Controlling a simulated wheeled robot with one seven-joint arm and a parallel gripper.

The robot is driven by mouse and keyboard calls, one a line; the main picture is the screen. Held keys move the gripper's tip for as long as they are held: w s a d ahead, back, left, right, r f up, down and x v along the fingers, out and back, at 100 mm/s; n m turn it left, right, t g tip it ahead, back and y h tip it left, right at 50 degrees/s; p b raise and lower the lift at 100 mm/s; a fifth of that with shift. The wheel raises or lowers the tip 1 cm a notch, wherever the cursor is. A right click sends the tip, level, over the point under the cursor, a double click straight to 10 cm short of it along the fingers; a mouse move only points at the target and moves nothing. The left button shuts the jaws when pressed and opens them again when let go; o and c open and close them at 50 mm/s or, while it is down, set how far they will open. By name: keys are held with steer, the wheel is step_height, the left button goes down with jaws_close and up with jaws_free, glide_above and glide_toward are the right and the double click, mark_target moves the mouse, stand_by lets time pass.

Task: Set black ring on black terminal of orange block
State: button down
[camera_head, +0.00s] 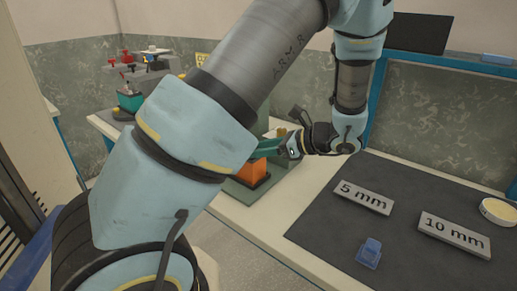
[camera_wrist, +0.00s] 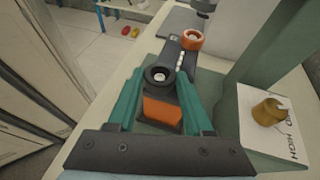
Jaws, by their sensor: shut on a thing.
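The black ring (camera_wrist: 153,84) is between the two teal fingertips of my gripper (camera_wrist: 160,76) in the wrist view, and the jaws are shut on it. A pale round spot shows in the ring's hole; I cannot tell whether the ring sits around the terminal or above it. The orange block (camera_wrist: 162,112) lies just below the ring, between the fingers. In the head view, the orange block (camera_head: 252,173) stands on a green base, partly behind my arm, with my gripper (camera_head: 270,148) over it. The black terminal itself is not clearly visible.
An orange ring (camera_wrist: 192,40) sits beyond, by a dark strip with white beads. A brass piece (camera_wrist: 269,110) stands on a labelled white plate at right, beside a green upright (camera_wrist: 256,50). The dark mat (camera_head: 310,232) holds two plates, marked 5 mm (camera_head: 363,197) and 10 mm (camera_head: 454,235).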

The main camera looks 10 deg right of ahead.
steer(key=shift+f, duration=0.1)
steer(key=shift+c, duration=1.5)
jaws_free()
steer(key=b+v, duration=0.2)
steer(key=v, duration=1)
steer(key=shift+r, duration=0.25)
